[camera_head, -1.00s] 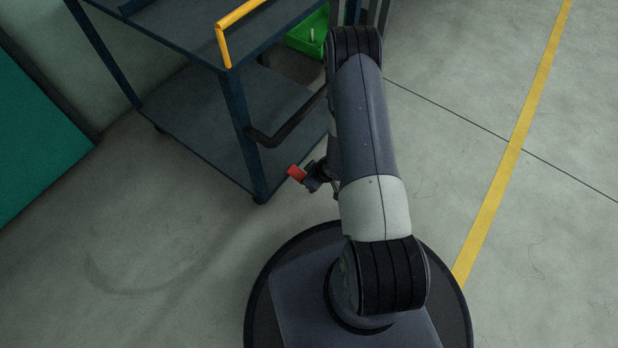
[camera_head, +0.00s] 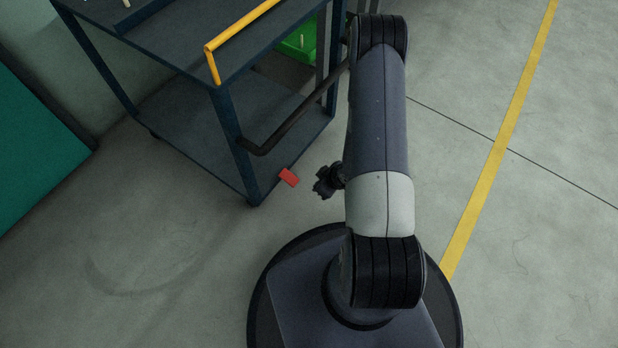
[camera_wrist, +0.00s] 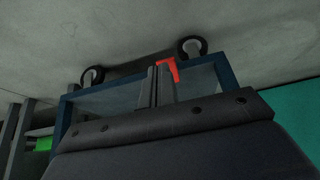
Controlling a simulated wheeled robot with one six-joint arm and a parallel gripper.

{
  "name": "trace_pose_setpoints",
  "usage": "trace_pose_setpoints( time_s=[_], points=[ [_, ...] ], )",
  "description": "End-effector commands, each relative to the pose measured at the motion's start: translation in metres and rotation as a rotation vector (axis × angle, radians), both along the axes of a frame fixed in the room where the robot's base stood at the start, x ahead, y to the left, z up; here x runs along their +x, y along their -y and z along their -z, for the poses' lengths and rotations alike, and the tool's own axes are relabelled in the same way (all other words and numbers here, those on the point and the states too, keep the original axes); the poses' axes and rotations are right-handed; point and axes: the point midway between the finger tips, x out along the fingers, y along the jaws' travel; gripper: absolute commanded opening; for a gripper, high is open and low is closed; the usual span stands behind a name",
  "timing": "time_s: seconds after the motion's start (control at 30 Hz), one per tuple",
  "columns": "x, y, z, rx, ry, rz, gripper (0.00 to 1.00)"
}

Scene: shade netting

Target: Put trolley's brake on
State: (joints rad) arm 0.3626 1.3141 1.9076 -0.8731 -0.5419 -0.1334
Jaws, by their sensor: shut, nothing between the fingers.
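The trolley (camera_head: 228,120) has a dark blue frame with two shelves, a yellow handle (camera_head: 240,30) and a dark bar at one end. Its red brake pedal (camera_head: 289,177) sticks out low at the near end. In the wrist view the pedal (camera_wrist: 173,68) shows beside and partly behind my fingers, between two trolley wheels (camera_wrist: 191,47) and (camera_wrist: 92,77). My gripper (camera_head: 322,190) is shut and empty, just right of the pedal in the head view with a gap between them. Whether the pedal is up or down, I cannot tell.
A green bin (camera_head: 300,43) stands behind the trolley, by grey uprights. A teal panel (camera_head: 35,150) is at the left. A yellow floor line (camera_head: 500,150) runs at the right. The floor between it and my arm is clear.

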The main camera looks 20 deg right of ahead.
Motion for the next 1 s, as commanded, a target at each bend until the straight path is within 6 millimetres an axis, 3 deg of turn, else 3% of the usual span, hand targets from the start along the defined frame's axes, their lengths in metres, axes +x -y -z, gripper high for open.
trace_pose_setpoints(
  time_s=[0.3, 1.0],
  points=[
    [-0.016, 0.012, -0.010, 0.000, 0.000, 0.000, 0.00],
    [-0.013, 0.010, -0.007, -0.001, 0.001, -0.003, 0.00]
  ],
)
